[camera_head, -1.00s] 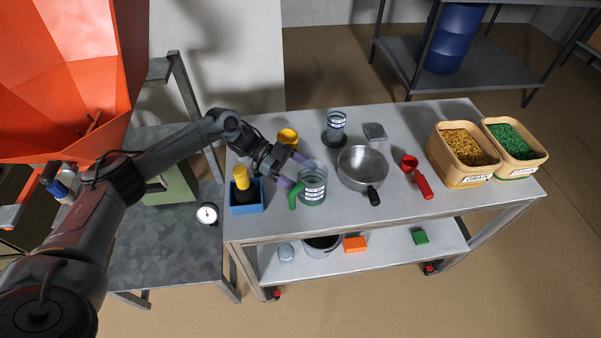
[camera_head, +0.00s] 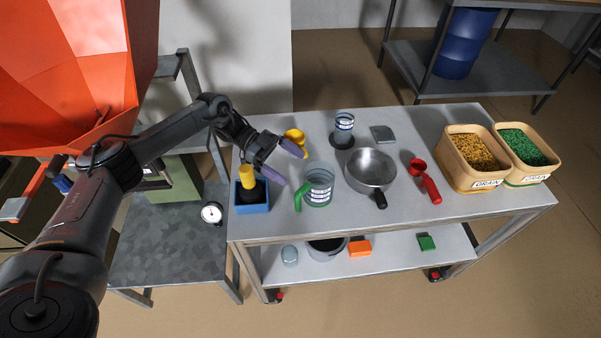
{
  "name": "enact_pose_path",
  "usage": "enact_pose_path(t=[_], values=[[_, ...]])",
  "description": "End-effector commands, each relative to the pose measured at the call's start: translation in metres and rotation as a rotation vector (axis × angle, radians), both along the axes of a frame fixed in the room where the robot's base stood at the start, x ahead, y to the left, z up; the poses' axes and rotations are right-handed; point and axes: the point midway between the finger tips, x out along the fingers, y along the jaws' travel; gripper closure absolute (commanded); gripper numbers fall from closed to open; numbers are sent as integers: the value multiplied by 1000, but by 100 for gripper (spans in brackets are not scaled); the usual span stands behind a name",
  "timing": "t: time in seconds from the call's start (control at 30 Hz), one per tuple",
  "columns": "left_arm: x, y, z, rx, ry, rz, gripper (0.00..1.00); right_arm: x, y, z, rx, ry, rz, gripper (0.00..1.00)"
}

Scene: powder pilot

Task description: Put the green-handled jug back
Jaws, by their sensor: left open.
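The green-handled jug (camera_head: 320,187) is a clear beaker with a white printed band and a green rim at its base. It stands upright on the metal table, with its green handle (camera_head: 303,196) toward the front left. My left gripper (camera_head: 289,167) is open, its two purple fingers apart. It is up and to the left of the jug in the picture, with nothing between the fingers. The jug looks clear of the fingers. My right gripper is not in view.
A blue box (camera_head: 252,206) holds a yellow-handled tool beside the jug. A yellow scoop (camera_head: 296,136) lies behind the gripper. A metal pan (camera_head: 371,168), a small jar (camera_head: 344,126) and a red scoop (camera_head: 428,184) stand to the right. Grain bins (camera_head: 475,181) fill the right end.

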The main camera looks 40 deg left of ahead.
Motion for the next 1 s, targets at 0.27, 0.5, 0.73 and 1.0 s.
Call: enact_pose_path(t=[0.27,0.5,0.73,1.0], values=[[-8,30,9,0,-1,1,0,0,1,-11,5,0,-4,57],[-11,38,12,-1,0,1,0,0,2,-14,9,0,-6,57],[-11,39,13,-1,-1,1,0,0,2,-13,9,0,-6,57],[-10,39,13,4,-7,0,0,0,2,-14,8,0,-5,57]])
